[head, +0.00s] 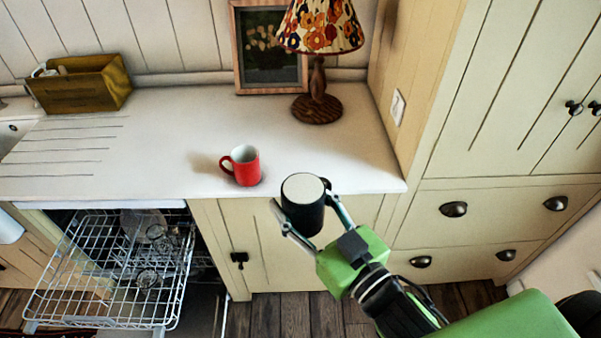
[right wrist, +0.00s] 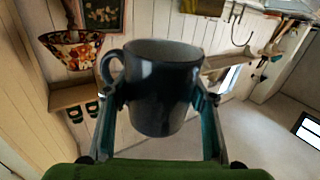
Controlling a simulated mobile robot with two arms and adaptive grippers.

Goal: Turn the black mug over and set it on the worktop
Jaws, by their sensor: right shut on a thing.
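The black mug (head: 304,216) is held in the air in front of the worktop's front edge, with a pale round end facing up in the head view. I cannot tell for sure whether that end is its mouth or its base. My right gripper (head: 306,213) is shut on the mug's sides, a finger on each side. In the right wrist view the mug (right wrist: 160,95) fills the middle, its handle at the left, clear of the fingers. The white worktop (head: 160,130) runs behind it. My left gripper is not in view.
A red mug (head: 246,166) stands upright near the worktop's front edge, left of the held mug. A lamp (head: 317,108) and a framed picture (head: 271,60) stand behind. A wooden box (head: 85,90) is at the back left. An open dishwasher rack (head: 105,275) juts out below. Worktop right of the red mug is clear.

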